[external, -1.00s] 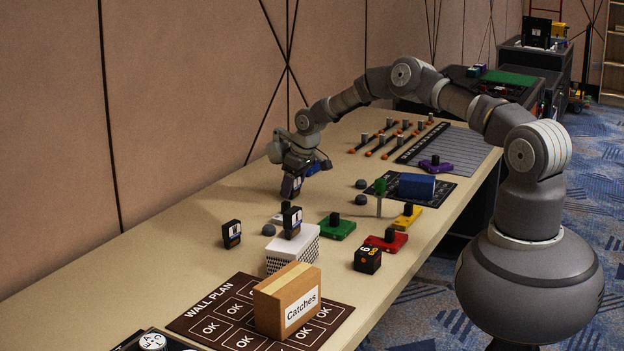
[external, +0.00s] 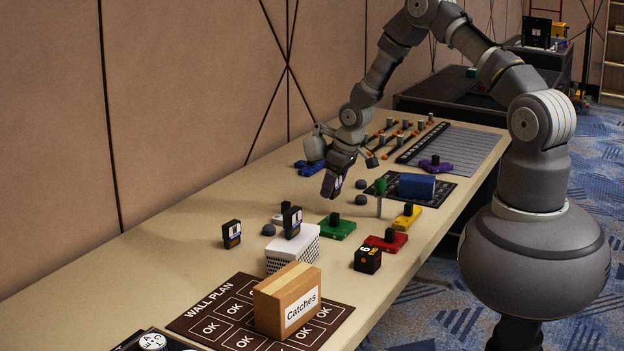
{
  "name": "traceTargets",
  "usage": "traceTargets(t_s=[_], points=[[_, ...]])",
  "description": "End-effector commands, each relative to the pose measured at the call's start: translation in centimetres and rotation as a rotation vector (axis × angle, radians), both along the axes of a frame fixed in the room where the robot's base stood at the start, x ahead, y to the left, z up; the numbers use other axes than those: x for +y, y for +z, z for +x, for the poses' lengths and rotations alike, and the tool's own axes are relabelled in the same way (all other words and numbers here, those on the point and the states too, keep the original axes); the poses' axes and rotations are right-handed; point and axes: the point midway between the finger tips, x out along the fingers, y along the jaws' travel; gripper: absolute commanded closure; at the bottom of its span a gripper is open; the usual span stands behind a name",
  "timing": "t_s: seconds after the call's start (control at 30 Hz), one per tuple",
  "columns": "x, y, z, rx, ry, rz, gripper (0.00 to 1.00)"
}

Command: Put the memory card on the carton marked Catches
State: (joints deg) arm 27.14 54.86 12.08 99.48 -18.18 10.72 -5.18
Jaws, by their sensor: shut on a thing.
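My gripper (external: 338,171) is shut on a dark purple memory card (external: 331,185) with a pale label, and holds it tilted downward above the table, behind the green block. The gripper partly hides the card's upper end. The brown carton marked Catches (external: 273,313) stands at the front on the dark wall plan mat (external: 208,309); nothing rests on its top. Two similar black cards with labels show: one stands on the table (external: 231,234) at the left, and one is upright at the white perforated box (external: 291,221).
The table's left side is mostly clear.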

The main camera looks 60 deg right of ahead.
Motion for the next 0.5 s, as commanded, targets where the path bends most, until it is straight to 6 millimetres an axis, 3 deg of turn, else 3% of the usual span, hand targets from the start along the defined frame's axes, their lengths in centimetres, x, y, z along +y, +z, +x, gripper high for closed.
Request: traceTargets(t_s=[0.27,0.37,0.5], points=[[0.1,0.4,-0.5,-0.001,0.0,0.0,0.74],[0.1,2.2,-0.4,-0.003,0.0,-0.001,0.74],[0.0,6.5,-0.4,-0.005,-0.001,-0.003,0.74]])
